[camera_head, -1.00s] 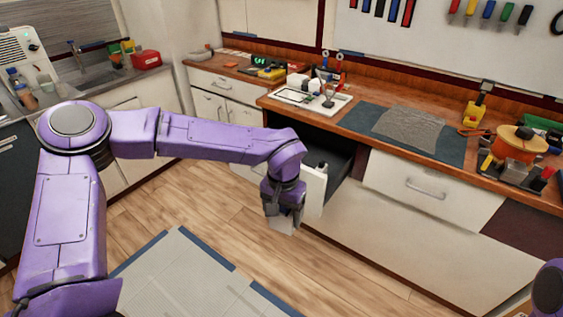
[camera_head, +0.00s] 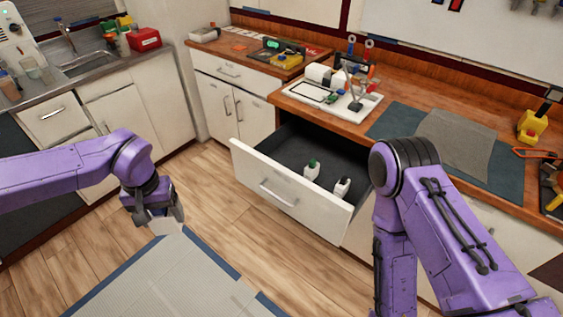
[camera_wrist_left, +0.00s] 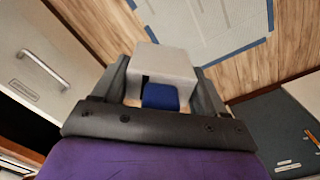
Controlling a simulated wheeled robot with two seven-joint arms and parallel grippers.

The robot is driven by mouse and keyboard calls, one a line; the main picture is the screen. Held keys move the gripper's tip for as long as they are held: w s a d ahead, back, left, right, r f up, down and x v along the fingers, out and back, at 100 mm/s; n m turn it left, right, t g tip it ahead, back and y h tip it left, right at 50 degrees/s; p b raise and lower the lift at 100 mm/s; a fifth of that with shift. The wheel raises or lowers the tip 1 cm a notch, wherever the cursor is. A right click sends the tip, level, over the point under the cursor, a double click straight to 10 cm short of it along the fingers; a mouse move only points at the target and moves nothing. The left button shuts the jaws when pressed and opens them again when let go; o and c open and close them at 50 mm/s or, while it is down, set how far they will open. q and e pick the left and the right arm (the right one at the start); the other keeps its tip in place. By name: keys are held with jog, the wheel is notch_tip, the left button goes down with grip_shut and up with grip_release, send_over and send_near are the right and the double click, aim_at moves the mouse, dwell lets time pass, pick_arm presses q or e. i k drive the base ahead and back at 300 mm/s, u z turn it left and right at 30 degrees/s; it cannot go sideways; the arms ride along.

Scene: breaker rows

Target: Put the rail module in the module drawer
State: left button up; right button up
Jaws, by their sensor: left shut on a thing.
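The rail module (camera_wrist_left: 165,62) is a pale grey block with a blue part, seen between the fingers in the left wrist view. My left gripper (camera_head: 162,212) is shut on it and points down, left of the drawer and apart from it. The module's pale end (camera_head: 171,226) shows below the fingers in the head view. The module drawer (camera_head: 262,182) is pulled open under the worktop, with a white front and dark inside. Two small white modules stand in it, one green-topped (camera_head: 312,170) and one dark-topped (camera_head: 341,188). My right arm rises right of the drawer; its gripper is out of view.
A white tray (camera_head: 372,108) with small parts lies on the wooden worktop above the drawer, beside a dark mat (camera_head: 395,122). A grey mat with blue edging (camera_head: 165,280) lies on the floor below. The drawer's left half is clear.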

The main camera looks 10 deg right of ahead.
aim_at(284, 163)
jog(key=z, duration=0.05)
jog(key=i, duration=0.85)
jog(key=z, duration=0.35)
